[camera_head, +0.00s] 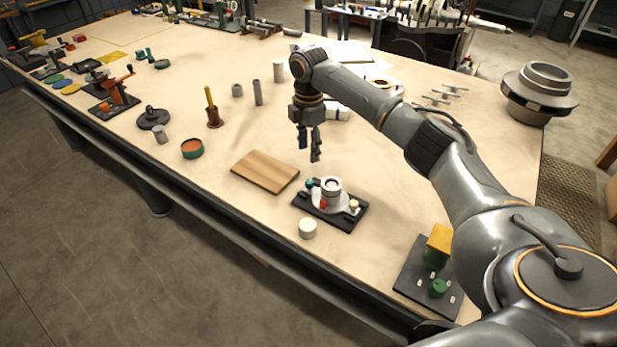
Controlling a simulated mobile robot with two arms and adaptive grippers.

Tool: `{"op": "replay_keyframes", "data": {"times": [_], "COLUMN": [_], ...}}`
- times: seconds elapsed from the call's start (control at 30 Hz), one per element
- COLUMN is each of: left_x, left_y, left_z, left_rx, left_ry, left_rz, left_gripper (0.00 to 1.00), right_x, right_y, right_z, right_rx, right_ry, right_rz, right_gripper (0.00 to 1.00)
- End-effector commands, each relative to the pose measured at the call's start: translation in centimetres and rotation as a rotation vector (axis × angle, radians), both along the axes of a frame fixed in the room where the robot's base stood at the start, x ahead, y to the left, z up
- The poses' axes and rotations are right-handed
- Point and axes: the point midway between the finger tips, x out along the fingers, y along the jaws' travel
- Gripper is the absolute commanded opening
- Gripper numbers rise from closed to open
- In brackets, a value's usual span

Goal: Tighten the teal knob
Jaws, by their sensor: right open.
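The split casing (328,197) sits on a dark base plate (344,222) near the table's front edge. It is pale grey with a round ring opening on top. A small teal knob (310,183) shows at the casing's left side, near a red part (322,203). A cream-coloured knob (354,205) is at its right side. My right gripper (310,152) points down, open and empty, above and behind the casing, apart from it. Whether the teal knob is fully seated is too small to tell. My left gripper is not in view.
A wooden board (265,171) lies left of the casing, and a white cylinder (308,228) stands in front. A dark plate (422,280) with green and yellow parts is to the right. A bowl (192,148) and several small parts stand farther left.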

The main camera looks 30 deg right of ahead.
Motion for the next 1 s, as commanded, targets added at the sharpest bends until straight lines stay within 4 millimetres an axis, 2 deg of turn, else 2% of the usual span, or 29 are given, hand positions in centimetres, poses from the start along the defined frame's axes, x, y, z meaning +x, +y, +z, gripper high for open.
{"op": "replay_keyframes", "data": {"times": [0.3, 0.5, 0.7, 0.97, 1.0], "left_x": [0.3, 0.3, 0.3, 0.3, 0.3], "left_y": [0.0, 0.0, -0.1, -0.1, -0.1], "left_z": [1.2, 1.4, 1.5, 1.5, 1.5], "left_rx": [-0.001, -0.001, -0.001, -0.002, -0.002], "left_ry": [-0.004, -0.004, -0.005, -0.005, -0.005], "left_rz": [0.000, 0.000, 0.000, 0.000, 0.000], "left_gripper": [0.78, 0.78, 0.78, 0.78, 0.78], "right_x": [-0.1, -0.1, 0.0, 0.0, 0.0], "right_y": [0.1, 0.1, 0.1, 0.1, 0.1], "right_z": [-6.8, -10.0, -11.3, -11.5, -11.5], "right_rx": [-0.001, -0.001, -0.001, -0.001, -0.001], "right_ry": [0.004, 0.002, 0.000, -0.001, -0.001], "right_rz": [-0.001, -0.002, 0.000, 0.000, 0.000], "right_gripper": [0.46, 0.46, 0.46, 0.46, 0.42]}}
